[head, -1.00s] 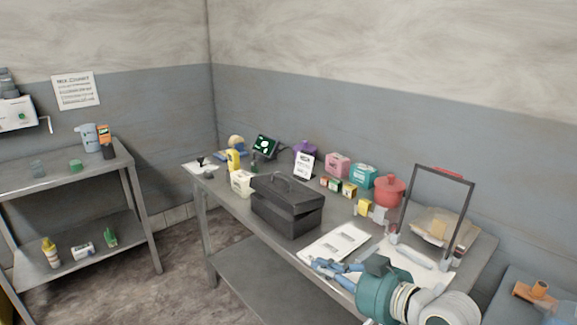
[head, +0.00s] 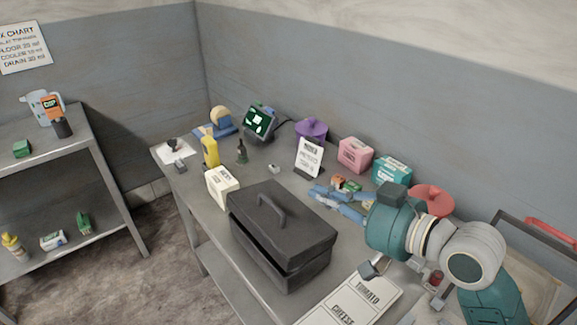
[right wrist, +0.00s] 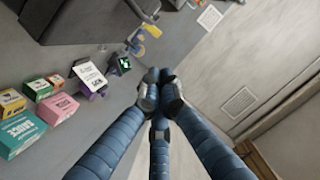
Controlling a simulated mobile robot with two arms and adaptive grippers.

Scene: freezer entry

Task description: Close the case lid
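The dark grey case (head: 280,262) stands on the metal table, in the middle of the head view. The case shows partly as a dark block (right wrist: 85,20) at the upper left there. My left gripper is out of view.
Behind the case are a white sign (head: 309,158), a pink box (head: 355,154), a teal box (head: 392,170) and a red pot (head: 432,198). A white carton (head: 222,188) stands close at its left. A printed sheet (head: 352,305) lies at its front right.

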